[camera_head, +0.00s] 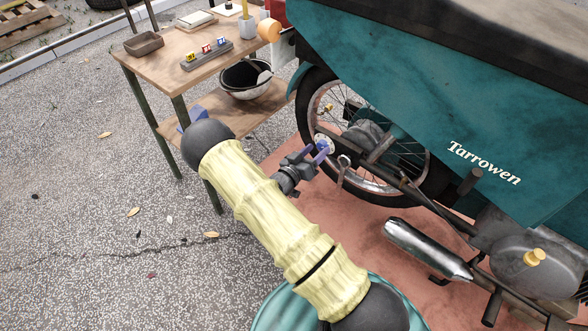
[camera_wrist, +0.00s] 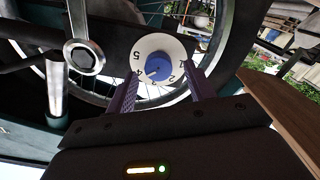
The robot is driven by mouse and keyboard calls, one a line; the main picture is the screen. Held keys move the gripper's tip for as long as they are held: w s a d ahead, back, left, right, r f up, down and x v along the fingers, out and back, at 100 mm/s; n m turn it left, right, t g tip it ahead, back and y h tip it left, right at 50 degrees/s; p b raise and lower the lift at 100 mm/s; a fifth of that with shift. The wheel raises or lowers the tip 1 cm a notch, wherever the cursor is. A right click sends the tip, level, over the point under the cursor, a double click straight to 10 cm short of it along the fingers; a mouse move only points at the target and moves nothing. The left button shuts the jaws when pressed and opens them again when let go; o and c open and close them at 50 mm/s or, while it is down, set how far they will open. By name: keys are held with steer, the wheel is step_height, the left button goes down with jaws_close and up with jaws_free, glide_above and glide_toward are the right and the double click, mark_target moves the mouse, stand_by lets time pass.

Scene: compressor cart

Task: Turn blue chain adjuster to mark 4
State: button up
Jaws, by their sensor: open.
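The blue chain adjuster (camera_wrist: 158,67) is a round blue knob on a white numbered dial (camera_wrist: 160,43) beside the spoked wheel. Marks 5 and 4 show at the dial's left, and 2 and 1 at its lower right. I cannot tell which mark the knob points to. My gripper (camera_wrist: 163,78) is open, its two fingers reaching toward the dial on either side of the knob, with a gap to it in the picture. In the head view my gripper (camera_head: 318,152) is at the wheel hub, in front of the white dial (camera_head: 325,142).
The teal cart marked Tarrowen (camera_head: 480,160) overhangs the wheel (camera_head: 402,150). A silver exhaust (camera_head: 428,250) sits low at right. A wooden workbench (camera_head: 165,68) with a labelled block, a tray and a bowl below stands at left. Open paving lies at left.

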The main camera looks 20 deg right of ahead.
steer(key=p+v, duration=0.2)
steer(key=v, duration=1.4)
steer(key=shift+a, duration=0.1)
